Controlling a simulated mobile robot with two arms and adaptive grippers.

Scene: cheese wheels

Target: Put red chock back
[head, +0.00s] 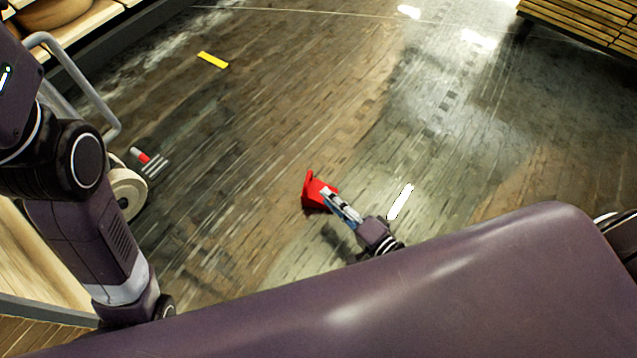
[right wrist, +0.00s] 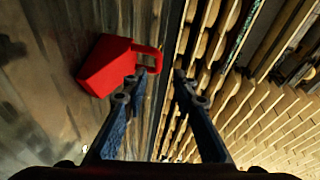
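The red chock (head: 313,190) shows near the middle of the head view, low by the dark plank floor. My right gripper (head: 328,193) is at its right side, with the fingers pointing at it. In the right wrist view the chock (right wrist: 105,68) is left of centre, and its loop handle (right wrist: 155,58) reaches past the tip of the left finger. My right gripper (right wrist: 156,82) is open there, with a clear gap between the fingertips. I cannot tell whether a finger touches the handle. My left arm shows at the left of the head view, but its gripper is out of sight.
A cart with a grey tube handle (head: 92,90) and a pale wheel (head: 128,192) stands at the left. Cheese wheels (head: 50,12) lie on a shelf at the top left. A yellow strip (head: 213,60) marks the floor. A slatted wooden pallet (head: 585,22) is at the top right. The middle floor is clear.

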